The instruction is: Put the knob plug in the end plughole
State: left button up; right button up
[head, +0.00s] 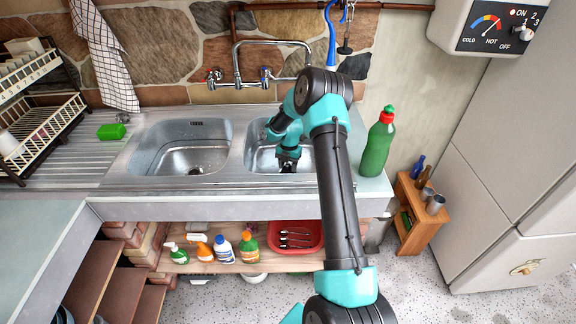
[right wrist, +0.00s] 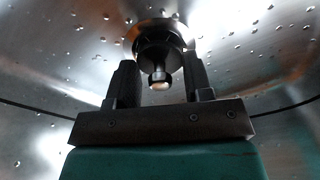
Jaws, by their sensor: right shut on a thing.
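My right gripper (head: 287,163) reaches down into the right-hand sink bowl (head: 256,155), low over its floor. In the right wrist view its two fingers (right wrist: 159,70) stand either side of the dark knob plug (right wrist: 158,50), shut on its knob. Beyond the plug is the round metal plughole (right wrist: 160,24) in the wet bowl floor, lined up with it. I cannot tell whether the plug is seated or just above it. In the head view the gripper and arm mostly hide this plughole. The left-hand bowl (head: 150,150) has an open plughole (head: 195,171). My left gripper is not in view.
The tap (head: 238,65) stands behind the bowls. A green bottle (head: 378,142) stands on the counter at right. A dish rack (head: 38,128) and green sponge (head: 110,131) are at left. Below are several bottles (head: 222,250) and a red tub (head: 293,250).

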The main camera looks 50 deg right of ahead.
jog(key=shift+f, duration=0.3)
dwell(0.4)
jog(key=o, duration=1)
jog(key=r, duration=0.5)
jog(key=d+r, duration=0.1)
jog(key=r, duration=0.5)
jog(key=d+r, duration=0.1)
jog(key=r, duration=0.5)
jog(key=shift+w+r, duration=0.15)
jog(key=shift+w, duration=0.2)
jog(key=shift+a, duration=0.1)
